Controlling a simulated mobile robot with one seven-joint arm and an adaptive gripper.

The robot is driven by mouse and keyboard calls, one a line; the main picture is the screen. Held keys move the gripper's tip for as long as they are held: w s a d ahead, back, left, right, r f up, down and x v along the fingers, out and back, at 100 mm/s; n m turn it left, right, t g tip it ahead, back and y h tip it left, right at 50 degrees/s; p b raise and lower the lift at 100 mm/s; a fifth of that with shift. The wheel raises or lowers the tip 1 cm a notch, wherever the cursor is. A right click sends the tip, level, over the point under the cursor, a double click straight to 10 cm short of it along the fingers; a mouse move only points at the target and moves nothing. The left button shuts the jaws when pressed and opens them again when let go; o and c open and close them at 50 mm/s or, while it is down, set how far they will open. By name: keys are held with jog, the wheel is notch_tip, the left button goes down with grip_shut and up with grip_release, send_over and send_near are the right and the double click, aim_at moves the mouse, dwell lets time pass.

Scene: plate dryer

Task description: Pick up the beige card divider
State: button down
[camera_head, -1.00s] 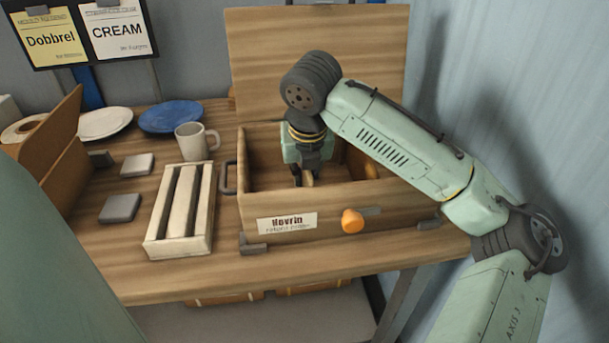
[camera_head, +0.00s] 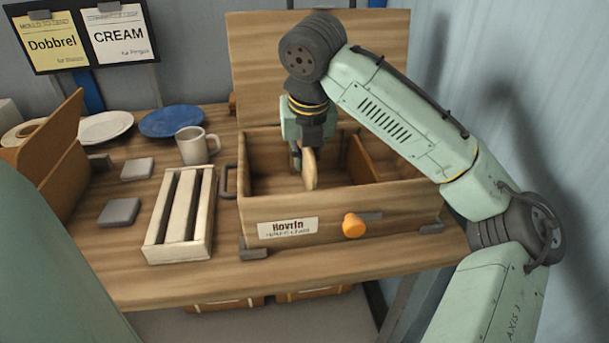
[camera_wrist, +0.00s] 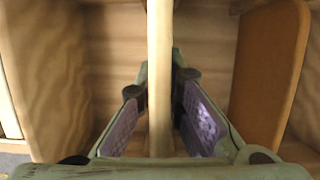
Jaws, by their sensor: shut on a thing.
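The beige card divider (camera_head: 311,172) is a thin pale board with a rounded edge. It is held upright inside the open wooden box (camera_head: 267,206). My gripper (camera_head: 303,152) points down into the box and is shut on the divider. In the wrist view the divider (camera_wrist: 160,80) is seen edge-on between the two purple finger pads of my gripper (camera_wrist: 160,98). The front wall hides part of the box floor, so I cannot tell from the head view whether the divider's lower edge clears it.
A brown divider (camera_wrist: 268,75) stands to the right inside the box. The lid (camera_head: 318,50) stands up behind. An orange knob (camera_head: 354,225) is on the front. Left are a slotted tray (camera_head: 180,212), a mug (camera_head: 197,146), plates (camera_head: 172,121) and grey blocks (camera_head: 119,212).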

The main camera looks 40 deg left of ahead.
notch_tip(320, 180, up, 12)
jog(key=shift+r+p, duration=0.5)
jog(key=shift+p, duration=0.1)
jog(key=shift+f, duration=0.1)
jog(key=shift+f, duration=0.1)
